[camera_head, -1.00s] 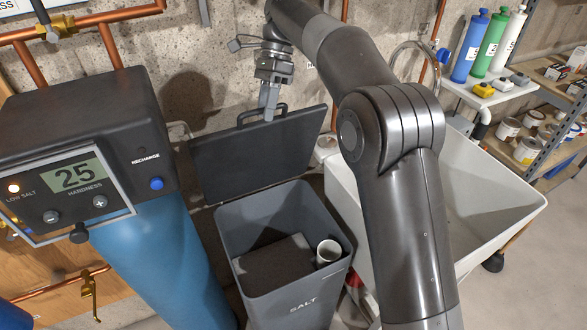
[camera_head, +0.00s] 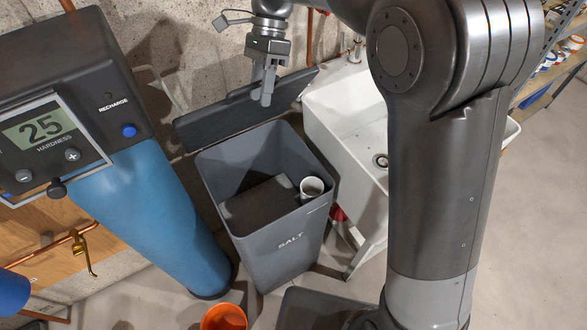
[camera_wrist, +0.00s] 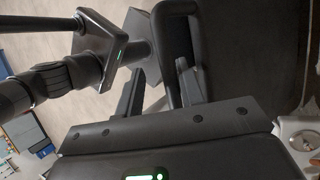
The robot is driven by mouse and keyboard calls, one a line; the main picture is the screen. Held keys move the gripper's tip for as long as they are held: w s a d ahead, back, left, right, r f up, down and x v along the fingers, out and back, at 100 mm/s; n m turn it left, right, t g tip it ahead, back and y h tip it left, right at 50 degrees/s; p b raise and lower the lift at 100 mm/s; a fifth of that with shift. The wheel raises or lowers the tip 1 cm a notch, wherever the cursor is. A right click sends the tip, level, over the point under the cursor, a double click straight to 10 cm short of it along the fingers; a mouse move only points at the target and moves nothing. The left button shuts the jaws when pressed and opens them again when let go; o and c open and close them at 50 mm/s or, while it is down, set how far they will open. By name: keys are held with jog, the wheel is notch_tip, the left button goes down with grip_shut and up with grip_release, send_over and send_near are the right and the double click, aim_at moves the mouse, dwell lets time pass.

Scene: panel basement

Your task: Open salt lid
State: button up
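The salt bin (camera_head: 262,262) is a grey box marked SALT, with its top open. Its dark lid (camera_head: 215,122) stands raised at the bin's back edge, near the wall. My gripper (camera_head: 262,94) points down at the lid's upper part. In the wrist view, my two fingers (camera_wrist: 158,92) are apart, with a visible gap between them. The lid's dark rounded handle (camera_wrist: 176,52) lies close by the right finger; whether they touch is unclear. The lid (camera_wrist: 248,60) fills the right of that view. The head view hides the handle behind my gripper.
A white cup (camera_head: 311,188) and a dark block (camera_head: 258,205) are inside the bin. The blue softener tank (camera_head: 150,205) stands left. A white sink (camera_head: 345,115) stands right, close to the lid. An orange bucket (camera_head: 224,317) is on the floor in front.

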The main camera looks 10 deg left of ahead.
jog(key=s+d+f, duration=0.4)
jog(key=f, duration=0.3)
jog(key=s+d+f, duration=0.5)
jog(key=f, duration=0.1)
jog(key=shift+f+t+y, duration=0.4)
jog(key=w+a+v, duration=0.1)
jog(key=v, duration=1.1)
dwell(0.6)
jog(key=shift+w, duration=0.15)
